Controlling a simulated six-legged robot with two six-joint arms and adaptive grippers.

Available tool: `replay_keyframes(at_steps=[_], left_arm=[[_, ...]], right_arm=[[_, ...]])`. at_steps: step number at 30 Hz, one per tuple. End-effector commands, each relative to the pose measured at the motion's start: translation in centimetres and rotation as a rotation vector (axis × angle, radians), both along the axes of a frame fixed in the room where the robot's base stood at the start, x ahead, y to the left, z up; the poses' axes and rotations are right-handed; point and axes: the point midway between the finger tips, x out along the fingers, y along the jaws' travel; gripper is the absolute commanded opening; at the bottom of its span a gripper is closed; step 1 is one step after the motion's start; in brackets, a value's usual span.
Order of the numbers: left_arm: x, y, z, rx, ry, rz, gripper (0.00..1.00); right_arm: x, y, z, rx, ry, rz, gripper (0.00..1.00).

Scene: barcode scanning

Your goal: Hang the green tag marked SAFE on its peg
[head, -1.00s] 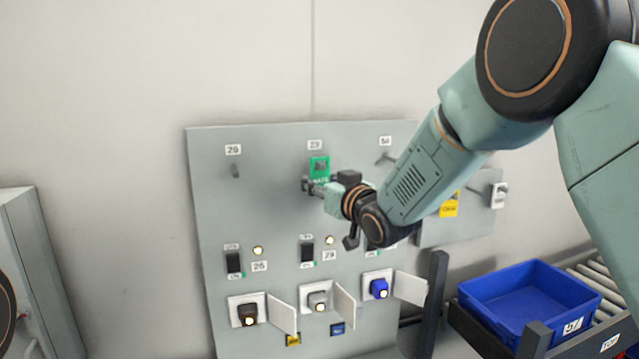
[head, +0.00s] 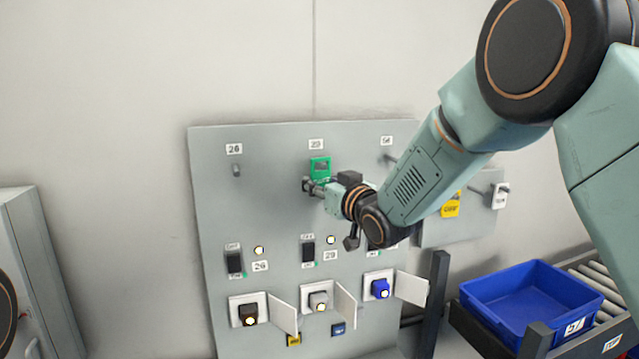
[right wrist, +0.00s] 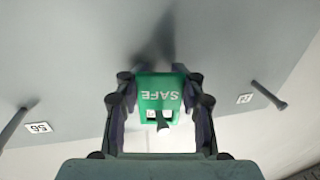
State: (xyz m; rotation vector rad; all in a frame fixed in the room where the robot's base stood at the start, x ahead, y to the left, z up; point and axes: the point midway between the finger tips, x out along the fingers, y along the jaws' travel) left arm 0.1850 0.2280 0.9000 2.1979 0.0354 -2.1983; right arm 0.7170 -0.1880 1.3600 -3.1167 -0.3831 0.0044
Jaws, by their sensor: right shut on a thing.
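The green SAFE tag (head: 320,167) is up against the grey panel, just below the middle number label (head: 316,144). My right gripper (head: 308,185) is shut on its lower part in the head view. In the right wrist view the tag (right wrist: 160,97) sits between the two fingers, its lettering upside down. A dark peg end (right wrist: 162,122) shows at the tag's pale slot; I cannot tell whether it passes fully through. My left gripper is not in view.
The grey panel (head: 215,210) has a bare peg (head: 236,170) at left and another (head: 388,157) at right. Switches and open-flapped sockets with plugs are below. A yellow tag (head: 450,205) hangs at right, above a blue bin (head: 530,290) on rollers.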

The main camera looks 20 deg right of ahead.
Motion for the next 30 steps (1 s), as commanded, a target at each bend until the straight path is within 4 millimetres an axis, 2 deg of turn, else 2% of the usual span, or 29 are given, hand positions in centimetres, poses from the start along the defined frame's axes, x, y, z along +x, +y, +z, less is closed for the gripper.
replay_keyframes(at_steps=[9,10,20,30], left_arm=[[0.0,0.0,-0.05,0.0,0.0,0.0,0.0],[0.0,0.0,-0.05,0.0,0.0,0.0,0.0],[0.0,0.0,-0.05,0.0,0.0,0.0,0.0],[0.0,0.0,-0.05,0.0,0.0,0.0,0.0]], right_arm=[[0.03,0.02,-0.06,0.0,0.0,0.0,0.03],[0.03,0.02,-0.06,0.0,0.0,0.0,0.37],[0.02,0.0,-0.06,0.0,0.0,0.0,0.65],[0.02,0.0,-0.08,0.0,0.0,0.0,0.68]])
